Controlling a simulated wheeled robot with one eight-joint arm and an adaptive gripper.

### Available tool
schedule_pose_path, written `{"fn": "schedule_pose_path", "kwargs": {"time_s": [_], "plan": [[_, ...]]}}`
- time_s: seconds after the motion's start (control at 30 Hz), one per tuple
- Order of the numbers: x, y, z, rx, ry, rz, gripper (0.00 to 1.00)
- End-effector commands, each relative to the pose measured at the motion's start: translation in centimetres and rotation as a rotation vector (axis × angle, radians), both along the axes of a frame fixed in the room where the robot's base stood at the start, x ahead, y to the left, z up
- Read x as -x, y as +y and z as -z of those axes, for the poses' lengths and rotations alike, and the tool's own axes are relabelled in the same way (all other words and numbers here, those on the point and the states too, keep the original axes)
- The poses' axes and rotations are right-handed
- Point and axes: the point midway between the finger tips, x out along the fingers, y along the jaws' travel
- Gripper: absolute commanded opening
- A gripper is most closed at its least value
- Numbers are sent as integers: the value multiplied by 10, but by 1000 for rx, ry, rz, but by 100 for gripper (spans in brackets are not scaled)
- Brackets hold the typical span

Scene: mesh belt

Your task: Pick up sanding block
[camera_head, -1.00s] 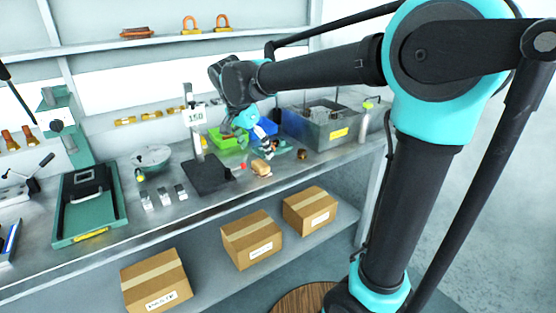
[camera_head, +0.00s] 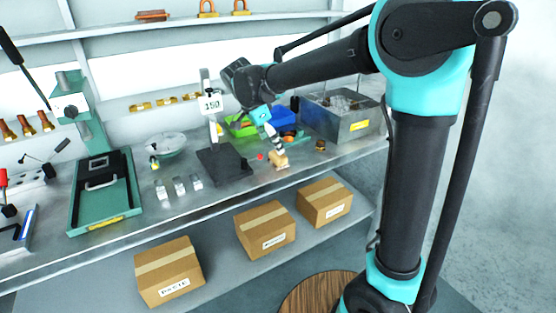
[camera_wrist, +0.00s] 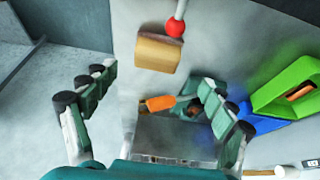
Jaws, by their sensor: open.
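The sanding block, which I take to be the small tan block (camera_head: 281,161), lies on the bench near its front edge, right of a black stand. In the wrist view the tan block (camera_wrist: 157,54) is beyond the fingertips, roughly centred between them, with a red knob at its far edge. My gripper (camera_wrist: 157,77) is open and empty, its two fingers spread wide on either side. In the head view my gripper (camera_head: 276,146) points down just above and behind the block. Whether a finger touches the block cannot be told there.
The black stand with a "150" sign (camera_head: 211,103) and red knob (camera_head: 260,157) is close left of the block. A green bin (camera_wrist: 274,87), blue bin (camera_wrist: 258,121) and orange item (camera_wrist: 160,103) are nearby. A grey metal bin (camera_head: 352,129) stands right. Boxes (camera_head: 265,230) sit below.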

Motion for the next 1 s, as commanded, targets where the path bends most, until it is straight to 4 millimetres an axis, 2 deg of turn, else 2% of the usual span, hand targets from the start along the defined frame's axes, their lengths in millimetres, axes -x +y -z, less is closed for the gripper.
{"fn": "schedule_pose_path", "kwargs": {"time_s": [0.27,0.53,0.87,1.0], "plan": [[-3,-7,18,0,0,1,84],[-8,-20,52,0,0,0,84],[-9,-22,58,0,0,0,84],[-9,-22,58,0,0,0,67]]}}
